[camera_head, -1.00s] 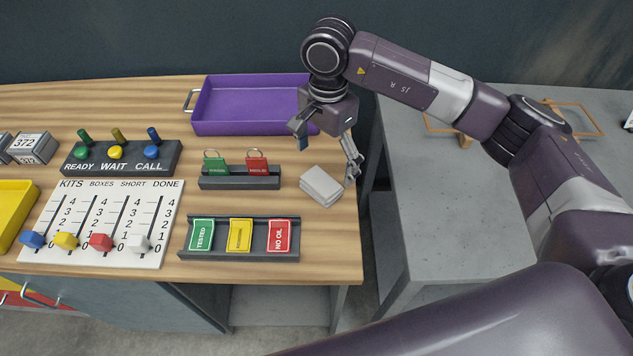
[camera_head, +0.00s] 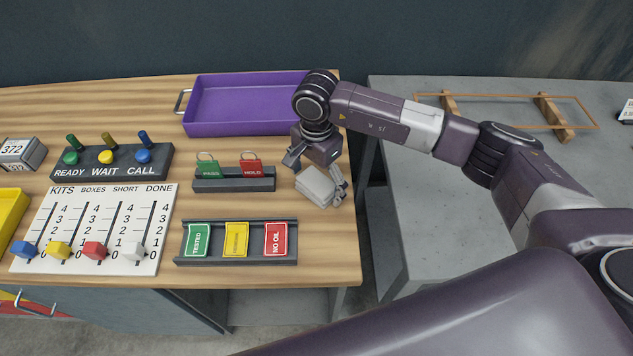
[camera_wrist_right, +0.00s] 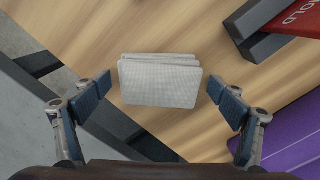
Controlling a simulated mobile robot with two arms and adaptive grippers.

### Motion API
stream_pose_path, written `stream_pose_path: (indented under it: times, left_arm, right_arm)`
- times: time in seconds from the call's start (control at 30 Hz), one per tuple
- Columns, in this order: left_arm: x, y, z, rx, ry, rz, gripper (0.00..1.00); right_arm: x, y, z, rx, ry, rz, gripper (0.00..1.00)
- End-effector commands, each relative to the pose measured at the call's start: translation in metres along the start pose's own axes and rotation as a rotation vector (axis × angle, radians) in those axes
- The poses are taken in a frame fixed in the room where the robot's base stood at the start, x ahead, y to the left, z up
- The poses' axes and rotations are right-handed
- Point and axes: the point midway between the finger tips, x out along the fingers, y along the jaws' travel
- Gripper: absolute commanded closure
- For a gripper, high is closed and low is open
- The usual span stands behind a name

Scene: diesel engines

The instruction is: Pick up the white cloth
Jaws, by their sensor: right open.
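The white cloth (camera_head: 316,186) is a folded, pale stack lying on the wooden table near its right edge. In the right wrist view the cloth (camera_wrist_right: 158,82) lies between and ahead of the two blue-padded fingers. My right gripper (camera_head: 315,178) is over the cloth, with one finger to the left of it and the other at its right side. The right gripper (camera_wrist_right: 160,103) is open and empty in the wrist view, with a gap between each finger and the cloth. My left gripper is not in view.
A purple tray (camera_head: 190,112) stands behind the cloth. A dark holder (camera_head: 233,185) with green and red tags is just left. A rack (camera_head: 236,262) of coloured cards sits in front. A grey table (camera_head: 425,215) stands right, across a gap.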

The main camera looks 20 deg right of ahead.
Motion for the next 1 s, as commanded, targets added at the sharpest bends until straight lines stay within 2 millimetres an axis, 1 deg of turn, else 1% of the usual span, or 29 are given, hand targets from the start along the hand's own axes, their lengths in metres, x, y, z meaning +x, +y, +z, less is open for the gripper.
stream_pose_path:
  times: [0.17,0.2,0.63,0.87,1.0]
  left_arm:
    - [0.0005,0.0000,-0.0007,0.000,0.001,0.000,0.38]
    - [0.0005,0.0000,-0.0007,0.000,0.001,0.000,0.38]
    - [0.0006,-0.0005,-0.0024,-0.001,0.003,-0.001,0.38]
    - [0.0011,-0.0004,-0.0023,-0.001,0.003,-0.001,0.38]
    - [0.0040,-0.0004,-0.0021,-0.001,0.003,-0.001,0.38]
  right_arm:
    - [0.0007,-0.0002,-0.0001,0.000,0.000,-0.001,0.11]
    - [0.0007,-0.0001,0.0000,0.000,0.000,-0.001,0.13]
    - [0.0002,-0.0001,-0.0002,0.000,0.001,-0.001,0.60]
    - [-0.0011,-0.0002,-0.0003,0.000,0.001,-0.001,0.60]
    - [-0.0088,-0.0007,-0.0006,0.001,0.001,-0.002,0.60]
